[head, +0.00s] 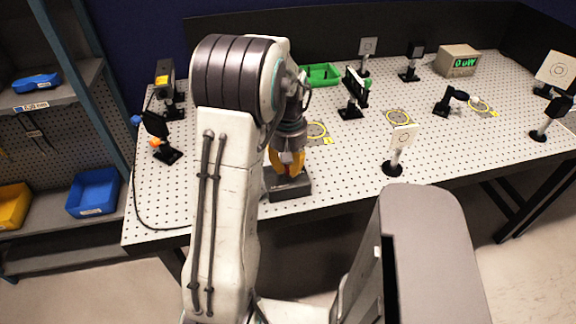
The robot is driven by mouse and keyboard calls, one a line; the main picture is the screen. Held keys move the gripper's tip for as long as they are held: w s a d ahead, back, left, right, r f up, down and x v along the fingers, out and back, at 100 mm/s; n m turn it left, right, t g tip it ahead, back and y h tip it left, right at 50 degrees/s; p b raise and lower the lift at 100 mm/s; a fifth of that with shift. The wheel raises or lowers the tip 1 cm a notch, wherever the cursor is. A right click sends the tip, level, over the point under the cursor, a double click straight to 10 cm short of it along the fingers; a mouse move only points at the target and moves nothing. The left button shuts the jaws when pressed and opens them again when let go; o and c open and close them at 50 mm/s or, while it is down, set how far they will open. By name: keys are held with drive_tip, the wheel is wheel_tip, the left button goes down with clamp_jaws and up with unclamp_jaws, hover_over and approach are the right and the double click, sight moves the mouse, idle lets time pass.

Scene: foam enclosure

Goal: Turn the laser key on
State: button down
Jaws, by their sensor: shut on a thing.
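My gripper (287,168), with yellow-orange fingers, points down at the dark grey box (290,190) at the front edge of the perforated table. Its fingertips are together at the box's top. The laser key itself is hidden between and behind the fingers, so I cannot see which way it is turned. A beige meter (459,60) at the back right shows green digits that look like a zero reading.
The white perforated table (235,200) carries several optic mounts, such as a white card on a post (398,150) and a black mount (352,92). A green tray (321,75) lies behind my arm. A laser-like unit (166,85) and cable are at left. Shelves with blue bins (93,192) stand further left.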

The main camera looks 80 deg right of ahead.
drive_tip(key=shift+m, duration=0.3)
drive_tip(key=m, duration=0.3)
drive_tip(key=shift+a+f+m+b, duration=0.1)
drive_tip(key=shift+m+b, duration=0.25)
drive_tip(key=shift+m, duration=0.05)
drive_tip(key=m, duration=0.4)
drive_tip(key=shift+a+m, duration=0.1)
drive_tip(key=shift+m, duration=0.2)
drive_tip(key=m+b, duration=0.1)
drive_tip(key=m, duration=0.3)
drive_tip(key=shift+w+a+m, duration=0.1)
drive_tip(key=shift+m, duration=2.3)
drive_tip(key=c, duration=1.2)
unclamp_jaws()
